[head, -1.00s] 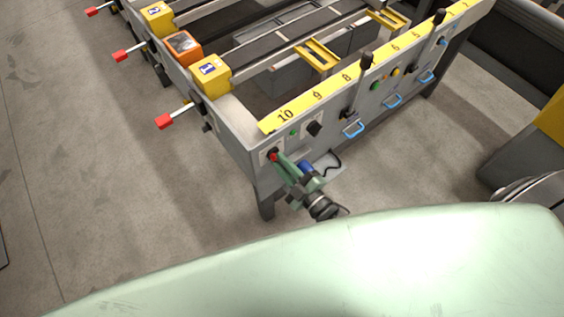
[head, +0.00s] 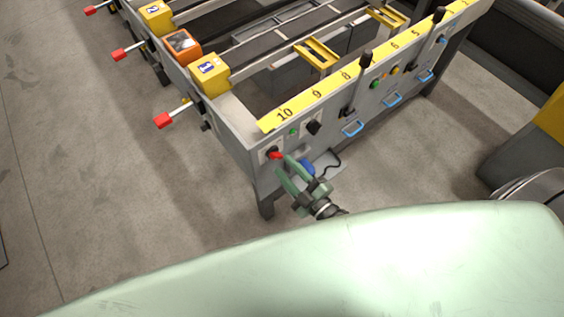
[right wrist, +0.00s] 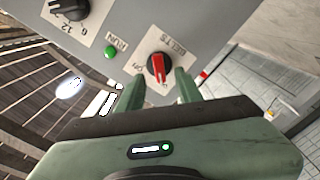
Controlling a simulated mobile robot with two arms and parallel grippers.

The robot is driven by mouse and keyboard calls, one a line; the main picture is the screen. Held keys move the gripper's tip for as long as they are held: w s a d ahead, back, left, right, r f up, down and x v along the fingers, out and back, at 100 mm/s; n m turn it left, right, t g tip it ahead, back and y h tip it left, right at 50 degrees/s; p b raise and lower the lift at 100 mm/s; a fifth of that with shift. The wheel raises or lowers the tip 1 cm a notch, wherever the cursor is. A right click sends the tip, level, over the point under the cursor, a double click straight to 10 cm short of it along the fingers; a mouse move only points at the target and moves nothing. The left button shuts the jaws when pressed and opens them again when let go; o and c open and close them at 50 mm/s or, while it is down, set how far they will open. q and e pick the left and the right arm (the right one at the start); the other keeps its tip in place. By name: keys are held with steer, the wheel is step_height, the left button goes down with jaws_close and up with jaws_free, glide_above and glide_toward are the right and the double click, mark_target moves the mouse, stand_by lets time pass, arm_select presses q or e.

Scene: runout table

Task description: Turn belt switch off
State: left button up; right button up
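The belt switch (head: 274,154) is a red rotary knob on a white plate at the near left end of the grey front panel. In the right wrist view the knob (right wrist: 158,68) sits on a plate lettered BELTS, and its red handle points down the picture towards my gripper. The position lettering is partly hidden. My right gripper (head: 283,164) is open and empty, just in front of the knob. Its two green fingers show apart, one on each side of the knob in the wrist view, with no visible grip on it. My left gripper is not in view.
A green button (right wrist: 111,53) marked RUN and a black dial (right wrist: 68,10) sit beside the switch. Blue handles (head: 352,128) and black levers (head: 366,60) stick out along the panel to the right. A yellow numbered scale (head: 318,95) runs along the top edge.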

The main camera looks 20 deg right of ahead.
steer(key=v, duration=0.5)
stand_by(0.4)
steer(key=s+d+f+m+g+h, duration=0.2)
steer(key=s+f+m+g, duration=0.15)
steer(key=f, duration=0.85)
steer(key=s+d+f+m+g+h, duration=0.2)
steer(key=s+f+g, duration=0.25)
steer(key=f, duration=0.65)
steer(key=s+d+f+m+g, duration=0.1)
steer(key=s+f+g, duration=0.1)
steer(key=s+f, duration=0.2)
steer(key=s+d+f+m+g+h, duration=0.1)
steer(key=s+f+m+g, duration=0.1)
steer(key=s, duration=0.8)
steer(key=s+d+f+m+g+h, duration=0.1)
steer(key=s+f+m+g, duration=0.1)
steer(key=s+f, duration=0.5)
steer(key=shift+d+g, duration=0.3)
steer(key=shift+g, duration=0.6)
